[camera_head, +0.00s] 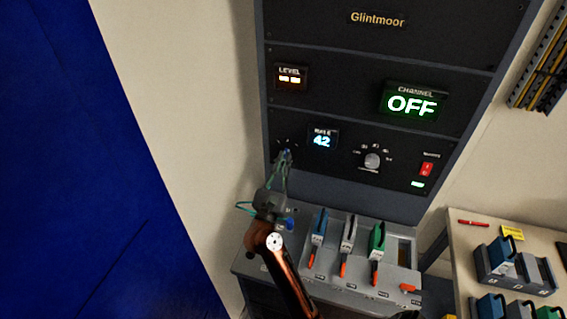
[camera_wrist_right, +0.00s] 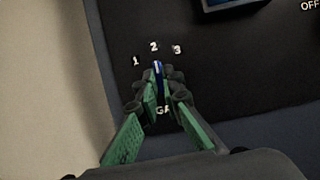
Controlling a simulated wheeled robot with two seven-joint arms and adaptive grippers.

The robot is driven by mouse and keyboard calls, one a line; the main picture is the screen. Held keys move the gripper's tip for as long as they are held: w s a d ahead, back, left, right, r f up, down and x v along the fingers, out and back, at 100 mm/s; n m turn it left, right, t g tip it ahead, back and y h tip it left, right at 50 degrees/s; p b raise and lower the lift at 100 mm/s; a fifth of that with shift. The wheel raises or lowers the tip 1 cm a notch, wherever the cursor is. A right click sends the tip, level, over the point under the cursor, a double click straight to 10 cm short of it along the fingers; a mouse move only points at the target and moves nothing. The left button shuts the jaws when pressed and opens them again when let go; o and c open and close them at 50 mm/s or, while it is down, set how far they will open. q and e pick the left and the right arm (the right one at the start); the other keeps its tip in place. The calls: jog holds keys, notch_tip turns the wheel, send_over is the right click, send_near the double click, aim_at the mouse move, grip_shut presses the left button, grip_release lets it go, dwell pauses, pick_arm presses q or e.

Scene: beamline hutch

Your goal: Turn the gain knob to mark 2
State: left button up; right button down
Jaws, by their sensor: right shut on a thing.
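The gain knob (camera_wrist_right: 158,70) shows as a thin blue pointer in the right wrist view, pointing up, close to mark 2 (camera_wrist_right: 154,47). Mark 1 (camera_wrist_right: 136,61) and mark 3 (camera_wrist_right: 177,50) are on either side of it. My right gripper (camera_wrist_right: 160,90), with green finger pads, is shut on the knob and hides most of its body and part of the label below. In the head view my right gripper (camera_head: 285,158) reaches the knob at the lower left of the black panel (camera_head: 335,180). My left gripper is out of view.
Below stands a grey holder (camera_head: 330,262) with blue, white and green handled items. A side table (camera_head: 466,240) holds more grey holders.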

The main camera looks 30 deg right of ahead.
dwell(0.4)
jog(key=c, duration=2.1)
grip_release()
notch_tip(320, 180, up, 10)
jog(key=shift+r, duration=0.1)
